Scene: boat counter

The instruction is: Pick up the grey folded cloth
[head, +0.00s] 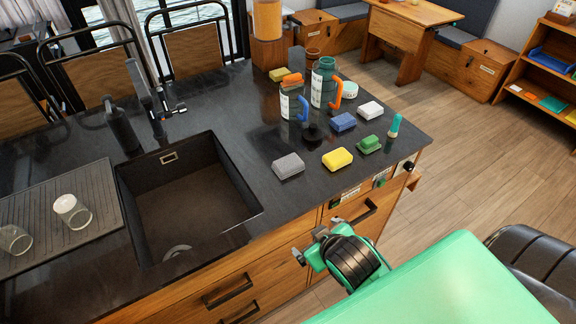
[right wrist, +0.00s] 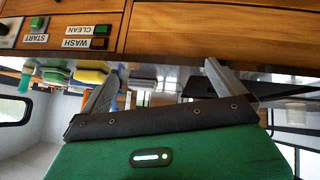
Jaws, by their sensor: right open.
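The grey folded cloth (head: 288,166) lies flat on the dark counter, right of the sink and near the front edge. In the right wrist view, which is upside down, a grey block that looks like the cloth (right wrist: 143,83) shows between the fingers, beyond the counter edge. My right gripper (head: 316,240) is in front of the drawers, below and apart from the cloth. Its two fingers stand wide apart and empty in the right wrist view (right wrist: 162,70). My left gripper is not in view.
Bottles with blue and orange handles (head: 325,85) stand behind. The sink (head: 190,190) opens on the left. Drawer fronts (head: 270,270) drop below the counter edge.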

